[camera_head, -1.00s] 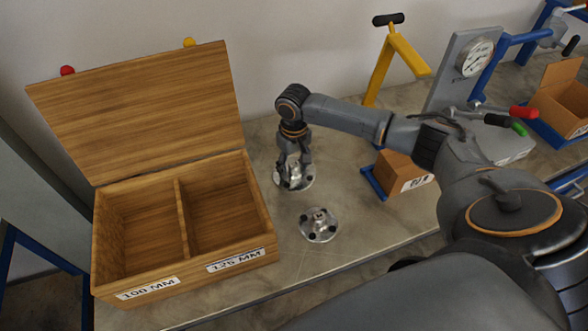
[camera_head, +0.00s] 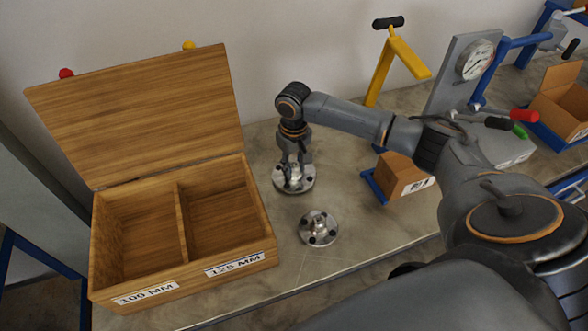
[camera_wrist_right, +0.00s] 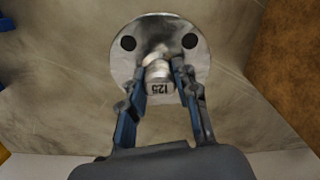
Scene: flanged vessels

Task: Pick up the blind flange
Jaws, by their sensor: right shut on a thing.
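A round silver blind flange (camera_head: 294,180) with dark bolt holes is under my right gripper (camera_head: 296,162) on the workbench, right of the wooden box. In the right wrist view, my right gripper (camera_wrist_right: 164,72) is shut on the central stub of this flange (camera_wrist_right: 160,30), which is marked 125. I cannot tell whether the flange touches the bench. A second silver flange (camera_head: 318,228) lies flat nearer the bench's front edge, apart from the gripper. My left gripper is not in view.
An open wooden box (camera_head: 184,222) with two compartments, labelled 100 MM and 125 MM, stands at the left. A small cardboard box (camera_head: 402,176), a yellow stand (camera_head: 384,72) and a gauge unit (camera_head: 476,58) are at the right. Bare bench surrounds the flanges.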

